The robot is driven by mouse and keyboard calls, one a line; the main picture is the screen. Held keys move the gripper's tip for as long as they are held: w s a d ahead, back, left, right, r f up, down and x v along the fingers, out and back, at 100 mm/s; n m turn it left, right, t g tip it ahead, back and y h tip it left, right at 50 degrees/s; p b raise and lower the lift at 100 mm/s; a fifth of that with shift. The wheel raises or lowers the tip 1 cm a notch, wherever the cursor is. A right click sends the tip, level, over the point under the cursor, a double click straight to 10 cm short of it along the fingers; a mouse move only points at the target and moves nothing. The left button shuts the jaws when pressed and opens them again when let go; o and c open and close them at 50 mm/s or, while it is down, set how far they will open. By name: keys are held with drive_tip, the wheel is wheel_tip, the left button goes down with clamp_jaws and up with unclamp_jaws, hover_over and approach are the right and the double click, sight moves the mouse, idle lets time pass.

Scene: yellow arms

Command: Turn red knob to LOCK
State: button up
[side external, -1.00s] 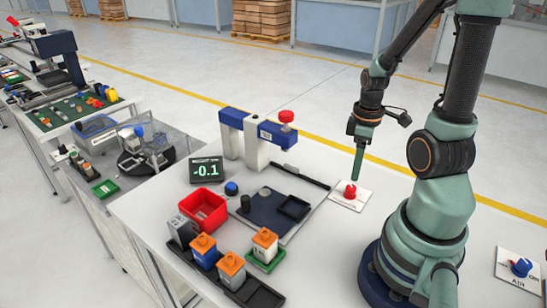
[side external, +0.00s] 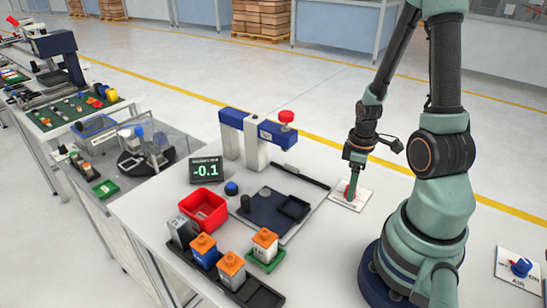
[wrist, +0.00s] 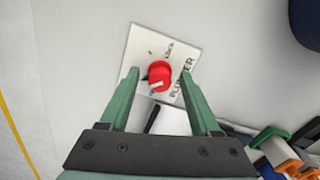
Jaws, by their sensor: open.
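The red knob (wrist: 159,74) sits on a white label plate (wrist: 140,46) on the table, with a pale pointer mark on its face. I cannot tell whether the fingers touch the knob.
A blue knob (side external: 521,267) on another plate stands at the right. A blue-and-white press with a red top (side external: 287,117), a dark tray (side external: 268,215), a red bin (side external: 204,210) and several capped boxes lie to the left. The table around the plate is mostly clear.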

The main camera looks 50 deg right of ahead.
clamp_jaws()
drive_tip(key=shift+m, duration=0.3)
drive_tip(key=m, duration=0.9)
drive_tip(key=shift+a, duration=0.1)
drive_tip(key=m, duration=0.4)
drive_tip(key=shift+w+a+m, duration=0.1)
drive_tip(key=shift+m, duration=2)
unclamp_jaws()
